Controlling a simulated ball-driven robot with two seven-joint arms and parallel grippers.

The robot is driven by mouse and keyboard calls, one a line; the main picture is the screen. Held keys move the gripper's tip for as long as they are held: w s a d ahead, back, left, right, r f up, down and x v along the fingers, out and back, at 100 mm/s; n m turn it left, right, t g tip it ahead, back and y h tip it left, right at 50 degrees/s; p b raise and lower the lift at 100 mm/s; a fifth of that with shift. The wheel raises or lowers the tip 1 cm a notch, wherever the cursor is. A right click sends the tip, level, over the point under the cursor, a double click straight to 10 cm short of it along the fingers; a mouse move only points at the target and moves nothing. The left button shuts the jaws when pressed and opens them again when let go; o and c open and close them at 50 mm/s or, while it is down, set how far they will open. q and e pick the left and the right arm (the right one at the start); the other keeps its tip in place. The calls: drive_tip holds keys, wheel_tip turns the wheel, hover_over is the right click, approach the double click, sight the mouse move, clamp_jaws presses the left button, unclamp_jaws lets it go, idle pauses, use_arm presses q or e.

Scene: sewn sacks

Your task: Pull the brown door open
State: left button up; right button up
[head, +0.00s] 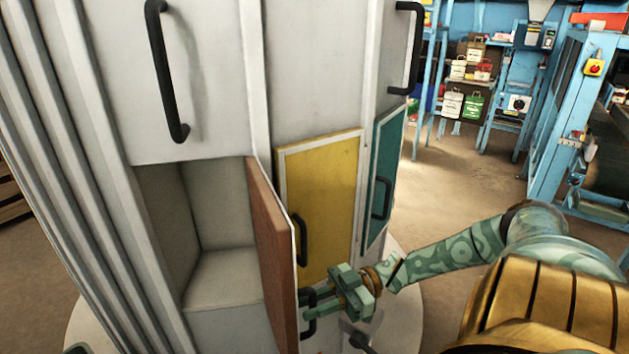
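The brown door (272,258) stands swung well out from the grey cabinet, seen nearly edge-on. The compartment (222,250) behind it is in plain view and looks empty. The door's black handle (309,330) is on its right-hand face, near the lower free edge. My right gripper (312,302) reaches in from the right and has its green fingertips at this handle. The fingers look apart, with a gap between them; the handle's upper part is partly hidden by them.
A yellow door (330,190) and a teal door (385,165), both shut, are right of the brown one. A white upper door (215,60) with a black handle is above the compartment. Open floor (460,190) and blue racks (560,120) lie to the right.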

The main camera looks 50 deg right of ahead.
drive_tip(key=b+v, duration=0.1)
drive_tip(key=v, duration=1.5)
drive_tip(key=shift+d, duration=0.2)
